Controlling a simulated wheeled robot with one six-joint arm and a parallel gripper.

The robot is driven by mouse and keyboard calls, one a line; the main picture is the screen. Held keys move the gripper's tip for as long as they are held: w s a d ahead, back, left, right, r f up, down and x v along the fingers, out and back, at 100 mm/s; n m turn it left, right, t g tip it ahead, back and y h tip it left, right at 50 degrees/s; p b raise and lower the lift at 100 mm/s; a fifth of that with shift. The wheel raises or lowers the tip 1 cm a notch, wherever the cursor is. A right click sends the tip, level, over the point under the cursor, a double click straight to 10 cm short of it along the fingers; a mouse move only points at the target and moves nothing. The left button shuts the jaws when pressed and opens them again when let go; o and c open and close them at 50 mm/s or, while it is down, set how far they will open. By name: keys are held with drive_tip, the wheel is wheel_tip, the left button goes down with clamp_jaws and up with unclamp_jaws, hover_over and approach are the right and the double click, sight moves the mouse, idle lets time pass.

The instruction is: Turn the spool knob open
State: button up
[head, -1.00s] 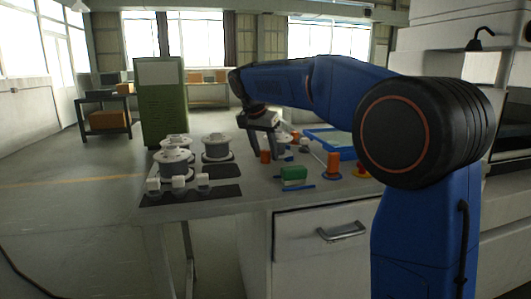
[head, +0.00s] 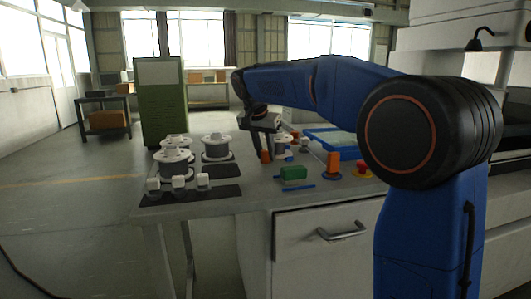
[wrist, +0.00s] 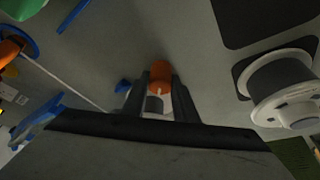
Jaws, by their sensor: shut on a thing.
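My gripper (wrist: 158,86) is over the bench, pointing down, with its jaws closed around an orange knob (wrist: 160,72). The orange top shows between and just past the two dark fingertips, with a grey-white round part below it. In the head view the orange knob (head: 265,156) stands upright on the bench under my gripper (head: 264,144), and the fingers partly hide its surroundings. A small white and blue part (head: 281,148) is just right of it. How far the knob is turned cannot be told.
White spools (head: 217,147) stand on dark mats at the left. A green block (head: 293,173), an orange piece on a blue base (head: 333,163), a red button (head: 363,167) and a blue tray (head: 335,138) are to the right.

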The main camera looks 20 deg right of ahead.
drive_tip(key=n+y, duration=0.1)
drive_tip(key=n, duration=0.3)
drive_tip(key=shift+t, duration=0.4)
drive_tip(key=n+y, duration=0.2)
drive_tip(key=n, duration=0.2)
drive_tip(key=n+y, duration=0.2)
drive_tip(key=n, duration=0.3)
drive_tip(key=shift+n+g+y, duration=0.5)
drive_tip(key=shift+n+y, duration=0.1)
drive_tip(key=shift+n, duration=1.3)
drive_tip(key=o, duration=1.1)
drive_tip(key=shift+c, duration=0.2)
